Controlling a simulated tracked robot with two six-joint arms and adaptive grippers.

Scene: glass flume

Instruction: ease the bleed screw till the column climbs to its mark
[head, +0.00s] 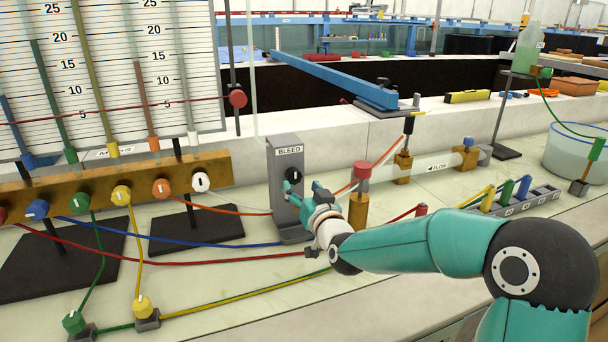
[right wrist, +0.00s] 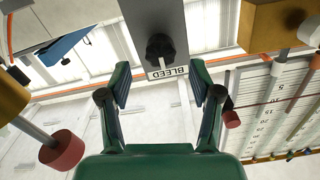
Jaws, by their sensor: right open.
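The bleed screw is a black knob (head: 295,174) on a grey post (head: 283,156) labelled BLEED. In the right wrist view the knob (right wrist: 160,47) shows upside down, ahead of and between my fingers. My right gripper (head: 304,192) is open, its teal fingers close in front of the post; it also shows in the right wrist view (right wrist: 160,85). Nothing is between the fingertips. The scale board (head: 205,60) at the left carries several tubes with coloured columns. A red line crosses it to a red knob (head: 237,99). Which column belongs to the screw cannot be told.
A brass manifold (head: 218,168) with coloured valve knobs stands left of the post. A red-topped brass valve (head: 360,190) stands close right of my gripper. Coloured hoses (head: 180,262) run over the bench. A blue beam (head: 325,77) lies behind.

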